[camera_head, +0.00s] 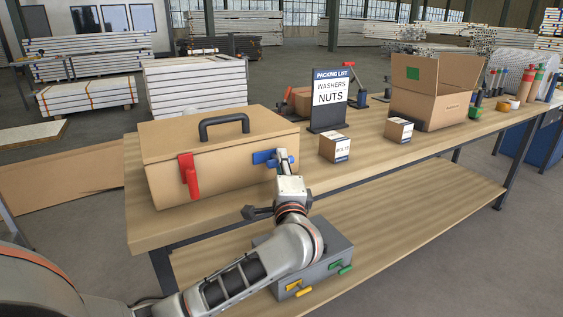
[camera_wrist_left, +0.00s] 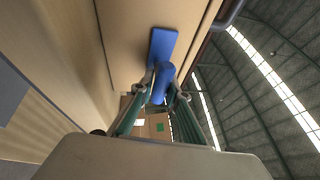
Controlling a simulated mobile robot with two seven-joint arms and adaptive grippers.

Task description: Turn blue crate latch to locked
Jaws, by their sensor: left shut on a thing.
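The tan crate (camera_head: 160,130) stands on the near left of the workbench, lid down. Its blue latch (camera_head: 263,157) is at the right end of the front face. The latch plate (camera_wrist_left: 163,44) lies sideways in the head view, and its round blue handle (camera_wrist_left: 161,84) sticks out from it. My left gripper (camera_head: 283,161) is at this latch, its two fingers (camera_wrist_left: 160,88) closed around the handle in the wrist view. The gripper partly hides the latch in the head view. A red latch (camera_head: 189,175) on the same face hangs down. My right gripper is not in view.
A grey box (camera_head: 325,255) with yellow and green latches is on the lower shelf below my left arm. Small cartons (camera_head: 335,148), a packing sign (camera_head: 330,98) and an open carton (camera_head: 430,92) stand right of the crate. The bench front at right is clear.

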